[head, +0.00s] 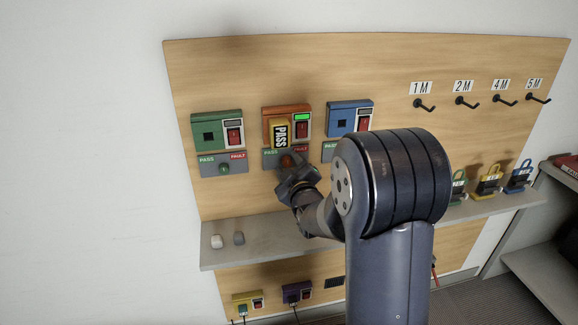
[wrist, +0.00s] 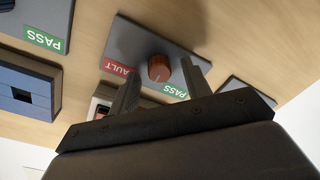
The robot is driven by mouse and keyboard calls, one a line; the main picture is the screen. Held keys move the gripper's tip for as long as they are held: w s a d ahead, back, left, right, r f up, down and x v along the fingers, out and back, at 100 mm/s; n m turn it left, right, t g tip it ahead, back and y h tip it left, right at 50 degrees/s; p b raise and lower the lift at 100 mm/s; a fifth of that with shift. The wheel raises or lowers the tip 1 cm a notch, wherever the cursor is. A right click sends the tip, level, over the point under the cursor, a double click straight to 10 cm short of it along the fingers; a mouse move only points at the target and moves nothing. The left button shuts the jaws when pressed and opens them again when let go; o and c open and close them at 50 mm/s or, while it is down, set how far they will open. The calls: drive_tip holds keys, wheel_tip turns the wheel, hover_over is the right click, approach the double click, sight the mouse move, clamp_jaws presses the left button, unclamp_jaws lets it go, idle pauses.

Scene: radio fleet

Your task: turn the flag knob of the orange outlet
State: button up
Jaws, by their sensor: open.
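The orange outlet (head: 286,110) is the middle one of the upper row on the wooden board. The brown-orange flag knob (head: 287,160) sits on that plate; the wrist view shows the knob (wrist: 158,68) too. My gripper (wrist: 160,74) is open, with one finger on each side of the knob. Gaps show between fingers and knob; contact is not visible. The knob's flag direction is unclear.
A green outlet (head: 217,124) is to the left, a blue one (head: 346,115) to the right, each with its own plate close by. A grey shelf (head: 262,240) juts out below, with two small blocks. Hooks and coloured padlocks are at right.

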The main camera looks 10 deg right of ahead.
drive_tip(key=c, duration=1)
drive_tip(key=shift+f+n+b, duration=0.15)
drive_tip(key=shift+n+b, duration=0.25)
drive_tip(key=shift+b, duration=0.4)
drive_tip(key=shift+f+n+b, duration=0.1)
drive_tip(key=shift+n+b, duration=0.5)
drive_tip(key=shift+b, duration=0.5)
drive_tip(key=n+b, duration=0.6)
drive_tip(key=b, duration=0.3)
drive_tip(key=shift+b, duration=0.4)
drive_tip(key=shift+n, duration=0.4)
drive_tip(key=shift+r+g, duration=0.25)
drive_tip(key=shift+g, duration=0.05)
